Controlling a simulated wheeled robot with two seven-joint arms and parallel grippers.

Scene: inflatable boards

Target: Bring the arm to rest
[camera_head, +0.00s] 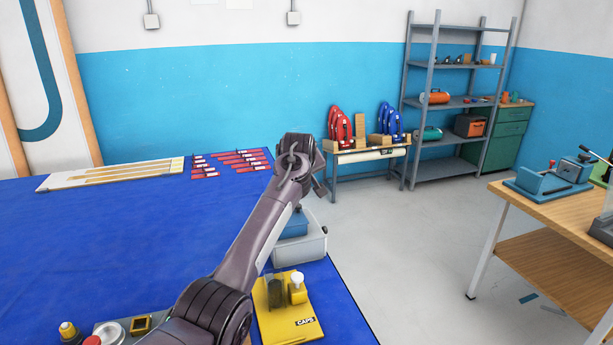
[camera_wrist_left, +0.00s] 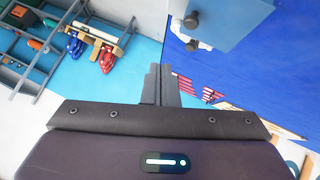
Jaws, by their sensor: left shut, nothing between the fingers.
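My left arm (camera_head: 250,245) reaches up and forward over the right edge of the blue-covered table (camera_head: 120,240) in the head view. Its wrist end (camera_head: 295,160) is above the table's far right corner. In the left wrist view my left gripper (camera_wrist_left: 161,75) has its two dark fingers together, with nothing between them. The fingertips are in the air, apart from any object. My right gripper does not show in either view.
A white bin with a blue part (camera_head: 300,245) is beside the arm. A yellow CAPS plate (camera_head: 290,325) lies near the front. Red strips (camera_head: 230,160) and a pale board (camera_head: 110,174) lie at the back.

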